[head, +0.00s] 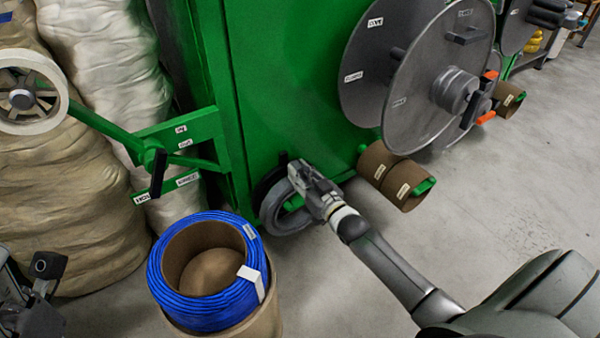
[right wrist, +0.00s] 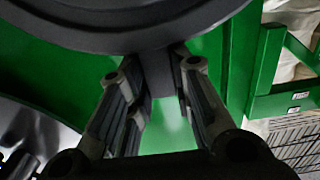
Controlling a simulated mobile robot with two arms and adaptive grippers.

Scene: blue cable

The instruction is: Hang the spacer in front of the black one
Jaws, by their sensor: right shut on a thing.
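The grey ring-shaped spacer (head: 272,212) is by the lower part of the green machine, at the end of my right arm. My right gripper (head: 304,184) is shut on the spacer. In the right wrist view the spacer (right wrist: 130,35) fills the top, with part of it between the fingers (right wrist: 155,75). The black spacer (head: 264,186) shows partly behind the grey one, close to the machine; the grey one hides most of it. I cannot tell whether the two touch. My left gripper (head: 42,290) shows only in part at the lower left edge.
The green machine (head: 290,90) stands behind the spacers. A blue cable coil (head: 165,290) on a cardboard drum is at left front. Brown rolls (head: 378,162) sit on a green peg to the right, below a large grey reel (head: 375,60). Floor (head: 480,170) is clear at right.

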